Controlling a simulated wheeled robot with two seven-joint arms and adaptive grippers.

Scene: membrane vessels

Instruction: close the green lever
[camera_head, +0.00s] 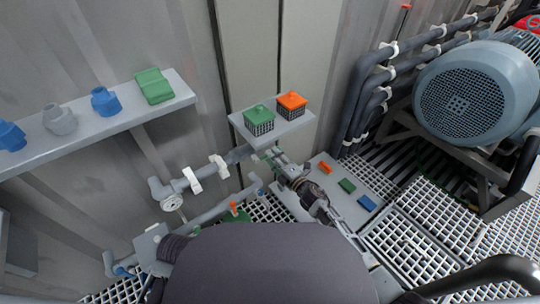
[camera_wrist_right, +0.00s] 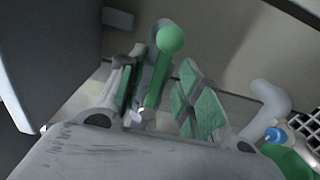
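The green lever, a rod with a round ball end (camera_wrist_right: 171,39), stands in the right wrist view between the two green-padded fingers of my right gripper (camera_wrist_right: 158,80). The fingers are apart, one on each side of the rod, with a visible gap on the right side. I cannot tell whether the left finger touches it. In the head view my right gripper (camera_head: 272,158) reaches up-left to the pipework just under the small wall shelf. The lever is hard to make out there. My left gripper is not clearly in view.
The small shelf (camera_head: 240,122) above my right gripper holds a green basket (camera_head: 259,121) and an orange basket (camera_head: 291,105). Pipes with a gauge (camera_head: 172,202) run to the left. An orange-handled valve (camera_head: 234,209) sits lower. A big blue motor (camera_head: 475,90) stands at right.

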